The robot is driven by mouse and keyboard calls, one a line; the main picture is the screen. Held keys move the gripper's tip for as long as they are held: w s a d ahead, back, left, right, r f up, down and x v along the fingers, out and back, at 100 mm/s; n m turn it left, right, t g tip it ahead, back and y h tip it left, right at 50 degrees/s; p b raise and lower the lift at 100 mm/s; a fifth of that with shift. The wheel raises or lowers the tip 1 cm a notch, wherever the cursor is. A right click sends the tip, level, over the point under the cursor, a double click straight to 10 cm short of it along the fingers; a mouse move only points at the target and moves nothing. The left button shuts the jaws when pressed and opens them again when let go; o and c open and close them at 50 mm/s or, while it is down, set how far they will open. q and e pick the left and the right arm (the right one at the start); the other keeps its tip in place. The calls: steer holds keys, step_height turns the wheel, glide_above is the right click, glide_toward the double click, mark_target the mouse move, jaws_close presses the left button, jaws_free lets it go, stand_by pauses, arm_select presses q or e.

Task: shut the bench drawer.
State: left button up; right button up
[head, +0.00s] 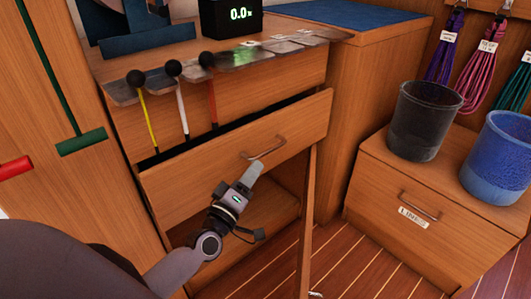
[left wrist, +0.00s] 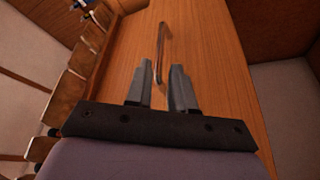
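The bench drawer (head: 235,150) is wooden and stands pulled out a little, with a dark gap above its front panel. Its metal bar handle (head: 264,149) is on the front; the handle also shows in the left wrist view (left wrist: 162,45). My left gripper (head: 255,170) is in front of the drawer, just below the handle in the head view. In the left wrist view its two fingers (left wrist: 163,82) are apart, with the handle's near end appearing between them. I cannot tell whether they touch the drawer. My right gripper is not in view.
Yellow, white and red rods with black knobs (head: 174,68) hang at the bench's front edge. A digital display (head: 237,15) stands on top. To the right, a low cabinet (head: 400,205) carries a black bin (head: 424,125) and a blue bin (head: 500,160). An open shelf is below the drawer.

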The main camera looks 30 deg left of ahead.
mark_target(266, 152)
arm_select(q)
steer(key=b+x, duration=0.1)
steer(key=x, duration=0.6)
steer(key=shift+w, duration=0.25)
steer(key=shift+c, duration=0.3)
steer(key=shift+a, duration=0.1)
jaws_close()
